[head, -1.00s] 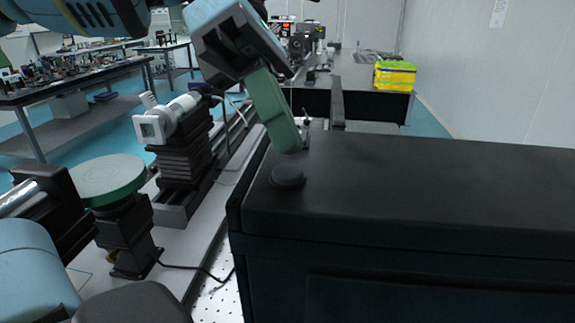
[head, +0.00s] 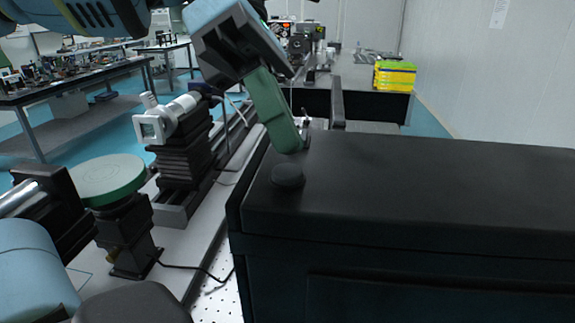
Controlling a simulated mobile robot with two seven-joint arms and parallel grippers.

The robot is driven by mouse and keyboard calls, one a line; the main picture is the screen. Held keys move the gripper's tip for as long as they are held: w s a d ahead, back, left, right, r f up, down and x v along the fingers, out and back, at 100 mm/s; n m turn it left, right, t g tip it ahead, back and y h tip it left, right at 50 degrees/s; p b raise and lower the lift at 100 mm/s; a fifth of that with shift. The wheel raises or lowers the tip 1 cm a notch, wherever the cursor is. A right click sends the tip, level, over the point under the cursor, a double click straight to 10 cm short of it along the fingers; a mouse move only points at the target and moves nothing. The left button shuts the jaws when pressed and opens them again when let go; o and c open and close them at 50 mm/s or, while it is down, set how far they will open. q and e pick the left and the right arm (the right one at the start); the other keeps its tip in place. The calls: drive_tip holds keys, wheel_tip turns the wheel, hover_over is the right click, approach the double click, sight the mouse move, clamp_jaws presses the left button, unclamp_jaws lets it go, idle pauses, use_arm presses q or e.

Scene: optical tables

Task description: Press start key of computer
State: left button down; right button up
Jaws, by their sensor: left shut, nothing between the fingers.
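A large black computer case (head: 420,195) fills the lower right of the head view. A round dark button (head: 288,175) stands up from its top near the left front corner. My left gripper (head: 291,147) comes down from the upper left, with its green fingers shut and empty. The fingertips are just behind and above the button in the picture. I cannot tell whether they touch the case top. My right gripper is not in view.
Left of the case, an optical rail bench carries a white-framed optic (head: 160,120) on a black stage and a round green-rimmed disc (head: 108,178) on a post. A yellow-green box (head: 394,75) sits on the far table. The case top to the right is clear.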

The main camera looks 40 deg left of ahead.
use_arm(q)
drive_tip(key=shift+f, duration=0.45)
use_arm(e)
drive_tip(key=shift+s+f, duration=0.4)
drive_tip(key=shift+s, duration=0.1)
use_arm(q)
drive_tip(key=shift+f+b, duration=0.1)
drive_tip(key=shift+b, duration=0.2)
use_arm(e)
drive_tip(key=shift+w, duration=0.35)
use_arm(q)
drive_tip(key=shift+f, duration=0.1)
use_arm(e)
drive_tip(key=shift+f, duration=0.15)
use_arm(q)
drive_tip(key=shift+f, duration=0.15)
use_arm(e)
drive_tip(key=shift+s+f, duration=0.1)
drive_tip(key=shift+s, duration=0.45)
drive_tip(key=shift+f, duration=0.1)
